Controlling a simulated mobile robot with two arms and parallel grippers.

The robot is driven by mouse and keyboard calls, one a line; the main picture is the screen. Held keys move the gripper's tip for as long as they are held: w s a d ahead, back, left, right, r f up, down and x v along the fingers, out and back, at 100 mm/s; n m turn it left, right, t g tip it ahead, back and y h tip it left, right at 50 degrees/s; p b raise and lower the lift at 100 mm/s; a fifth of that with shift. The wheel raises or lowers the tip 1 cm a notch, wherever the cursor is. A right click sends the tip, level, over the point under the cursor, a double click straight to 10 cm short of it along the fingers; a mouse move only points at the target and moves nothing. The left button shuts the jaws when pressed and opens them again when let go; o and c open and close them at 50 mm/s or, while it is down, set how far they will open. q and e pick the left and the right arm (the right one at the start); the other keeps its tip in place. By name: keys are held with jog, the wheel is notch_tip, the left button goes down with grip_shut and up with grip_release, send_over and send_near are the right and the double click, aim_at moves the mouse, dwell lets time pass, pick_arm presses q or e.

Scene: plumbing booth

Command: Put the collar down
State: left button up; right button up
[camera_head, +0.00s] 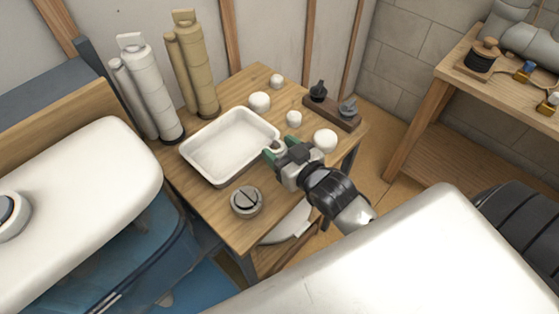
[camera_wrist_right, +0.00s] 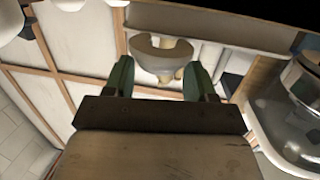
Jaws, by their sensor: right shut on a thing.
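My right gripper (camera_head: 274,149) is over the front right edge of the white tray (camera_head: 196,172) on the wooden table, its green fingertips toward the tray. In the right wrist view the fingers (camera_wrist_right: 160,80) are closed on a pale, half-ring-shaped collar (camera_wrist_right: 145,46), which sits between the fingertips. In the head view only a small grey bit of the collar (camera_head: 277,143) shows; the gripper hides the rest. The tray looks empty. I cannot tell whether the collar touches it. My left gripper is not in view.
A slotted round grey fitting (camera_head: 247,202) stands at the table's front. Several white rounded pieces, one (camera_head: 325,140) right of the gripper, lie about. A wooden block (camera_head: 334,114) with dark parts is at the right edge. Cream (camera_head: 149,92) and tan (camera_head: 194,72) tubes stand behind the tray.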

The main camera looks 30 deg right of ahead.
notch_tip(320, 180, down, 3)
jog(key=shift+f+b, duration=0.2)
jog(key=shift+b, duration=0.1)
jog(key=shift+a+f, duration=0.2)
jog(key=shift+f, duration=0.3)
jog(key=o, duration=1)
jog(key=shift+c, duration=0.2)
